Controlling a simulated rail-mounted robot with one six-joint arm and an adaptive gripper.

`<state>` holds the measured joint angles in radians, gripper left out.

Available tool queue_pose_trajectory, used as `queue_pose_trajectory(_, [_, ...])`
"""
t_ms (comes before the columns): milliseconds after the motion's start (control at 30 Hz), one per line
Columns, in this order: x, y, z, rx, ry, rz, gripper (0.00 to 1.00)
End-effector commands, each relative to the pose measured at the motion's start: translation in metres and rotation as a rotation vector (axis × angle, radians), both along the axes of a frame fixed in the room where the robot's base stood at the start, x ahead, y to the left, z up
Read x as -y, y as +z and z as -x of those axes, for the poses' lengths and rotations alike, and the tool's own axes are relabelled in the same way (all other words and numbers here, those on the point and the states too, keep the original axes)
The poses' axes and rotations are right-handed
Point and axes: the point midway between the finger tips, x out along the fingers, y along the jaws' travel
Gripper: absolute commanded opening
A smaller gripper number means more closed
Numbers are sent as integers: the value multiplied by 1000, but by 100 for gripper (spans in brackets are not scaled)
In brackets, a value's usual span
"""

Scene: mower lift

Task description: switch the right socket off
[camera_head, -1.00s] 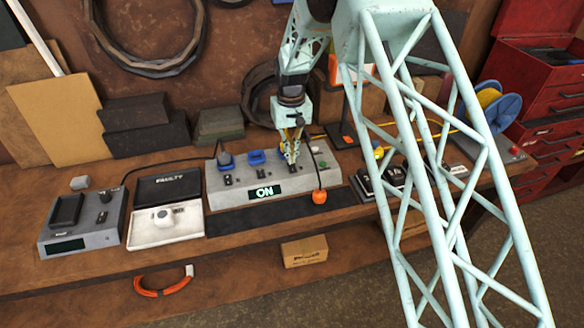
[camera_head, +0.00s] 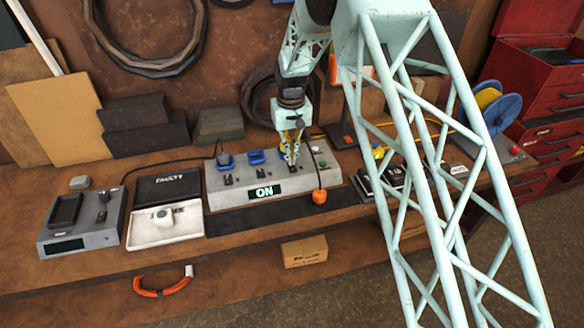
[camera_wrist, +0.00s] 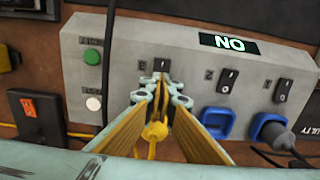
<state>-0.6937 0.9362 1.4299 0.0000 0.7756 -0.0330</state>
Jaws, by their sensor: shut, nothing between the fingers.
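The grey socket box (camera_head: 232,196) stands on the bench with a lit ON display (camera_head: 264,191). My gripper (camera_head: 291,163) is shut and empty, pointing down at the right socket's switch. In the wrist view, where the row appears reversed, this small black switch (camera_wrist: 161,65) shows just beyond my fingertips (camera_wrist: 160,92); whether they touch it I cannot tell. A yellow plug or cable (camera_wrist: 155,131) shows between my fingers, and they partly hide the right socket. The middle switch (camera_wrist: 228,80) and left switch (camera_wrist: 281,90) are clear of my gripper.
The middle blue socket (camera_head: 256,157) is empty; the left one holds a dark plug (camera_head: 225,157). A green button (camera_wrist: 91,57) and a white button (camera_wrist: 93,103) sit beside the right switch. An orange bulb-shaped thing (camera_head: 319,196) hangs on a black cord at the box's front.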

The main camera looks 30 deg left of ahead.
Motion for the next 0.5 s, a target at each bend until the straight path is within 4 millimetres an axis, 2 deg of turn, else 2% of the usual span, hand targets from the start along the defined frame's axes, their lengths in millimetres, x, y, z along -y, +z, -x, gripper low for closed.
queue_pose_trajectory(500, [0,-5,0,0,0,0,0])
